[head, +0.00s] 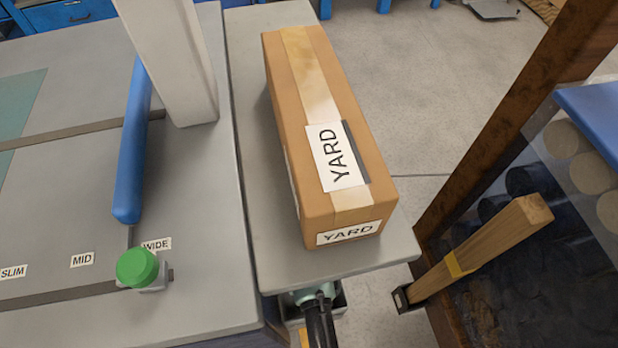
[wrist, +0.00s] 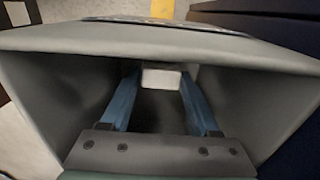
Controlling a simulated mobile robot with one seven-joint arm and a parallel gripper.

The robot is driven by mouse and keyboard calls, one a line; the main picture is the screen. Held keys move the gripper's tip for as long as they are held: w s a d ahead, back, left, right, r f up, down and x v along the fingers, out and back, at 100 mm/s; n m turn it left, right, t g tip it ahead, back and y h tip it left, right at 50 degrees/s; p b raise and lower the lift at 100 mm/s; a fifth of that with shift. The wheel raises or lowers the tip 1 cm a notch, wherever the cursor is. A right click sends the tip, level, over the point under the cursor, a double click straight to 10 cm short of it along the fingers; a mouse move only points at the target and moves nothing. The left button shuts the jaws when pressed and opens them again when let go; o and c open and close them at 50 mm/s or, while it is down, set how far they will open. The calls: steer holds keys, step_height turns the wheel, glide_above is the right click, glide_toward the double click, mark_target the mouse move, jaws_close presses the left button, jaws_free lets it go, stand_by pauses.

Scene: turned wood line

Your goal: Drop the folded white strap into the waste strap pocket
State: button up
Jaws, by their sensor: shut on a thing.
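The folded white strap (wrist: 161,79) is a small pale block between the blue fingertips of my gripper (wrist: 160,84) in the wrist view. My gripper is shut on it. The grey walls of an open pocket (wrist: 262,75) surround the fingers, and the strap is inside its mouth. I take this for the waste strap pocket; no label on it is readable. In the head view, part of my wrist shows below the front edge of the bench, over a small grey box (head: 339,300). The fingers and strap are hidden there.
A carton marked YARD (head: 335,150) stands on the grey side bench (head: 258,215). A green knob (head: 137,267) and a blue bar (head: 132,150) are on the left bench. A wooden post (head: 480,250) leans at the right by a dark rack.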

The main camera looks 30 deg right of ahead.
steer(key=shift+f, duration=0.45)
steer(key=o, duration=1.3)
step_height(320, 180, up, 9)
steer(key=p, duration=0.4)
steer(key=shift+f, duration=0.1)
steer(key=shift+w, duration=0.15)
